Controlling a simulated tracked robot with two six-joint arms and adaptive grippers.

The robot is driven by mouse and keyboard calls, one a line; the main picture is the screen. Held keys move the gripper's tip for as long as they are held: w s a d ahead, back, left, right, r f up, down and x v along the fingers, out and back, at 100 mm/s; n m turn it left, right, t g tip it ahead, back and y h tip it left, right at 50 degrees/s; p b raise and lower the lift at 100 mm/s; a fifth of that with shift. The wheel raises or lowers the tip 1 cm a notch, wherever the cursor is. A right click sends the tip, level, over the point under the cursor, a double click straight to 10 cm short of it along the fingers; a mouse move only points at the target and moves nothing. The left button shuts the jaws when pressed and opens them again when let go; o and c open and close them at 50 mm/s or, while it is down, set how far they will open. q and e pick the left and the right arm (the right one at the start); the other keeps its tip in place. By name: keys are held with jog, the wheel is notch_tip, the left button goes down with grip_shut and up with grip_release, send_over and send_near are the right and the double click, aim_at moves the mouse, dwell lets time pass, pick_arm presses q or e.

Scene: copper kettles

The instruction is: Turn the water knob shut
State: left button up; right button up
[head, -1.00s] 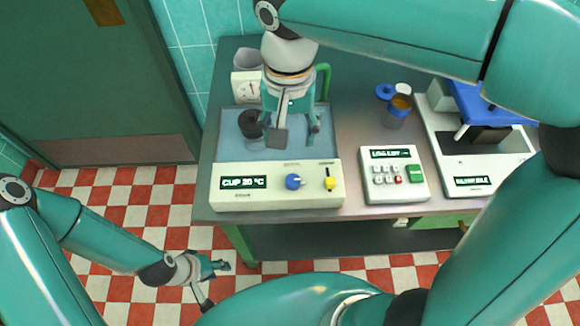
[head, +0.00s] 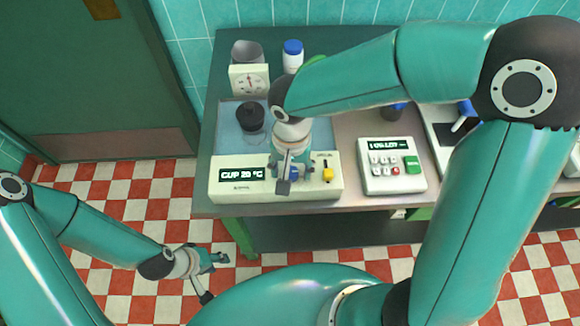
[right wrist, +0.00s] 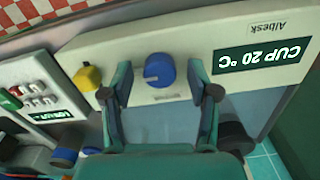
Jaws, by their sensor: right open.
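The cream control panel (head: 225,192) of the water bath carries a round blue knob (right wrist: 159,70) and a display (head: 240,175) reading CUP 20 °C. In the head view the blue knob (head: 294,172) is partly hidden by my right gripper (head: 296,180). In the right wrist view my right gripper (right wrist: 160,78) is open, one finger on each side of the knob. The knob sits between the fingertips with gaps visible; contact cannot be told. My left gripper (head: 214,276) is open and empty over the floor, away from the bench.
A yellow knob (head: 327,174) sits on the panel right of the blue one. A dark round cup (head: 250,117) stands in the bath behind. A dial box (head: 249,80) and a blue-capped bottle (head: 292,56) stand at the back. A keypad box (head: 392,165) is to the right.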

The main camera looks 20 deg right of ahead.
jog(key=shift+f, duration=0.1)
grip_shut()
dwell(0.3)
jog(key=shift+n, duration=0.5)
jog(key=n+b, duration=0.1)
jog(key=n, duration=0.1)
jog(key=shift+n, duration=0.4)
jog(key=n+b, duration=0.1)
jog(key=n, duration=0.3)
jog(key=shift+n, duration=0.3)
jog(key=n, duration=0.4)
jog(key=shift+d+n, duration=0.1)
jog(key=shift+n, duration=0.2)
jog(key=n, duration=0.4)
jog(key=shift+w+n, duration=0.1)
jog(key=shift+n, duration=0.3)
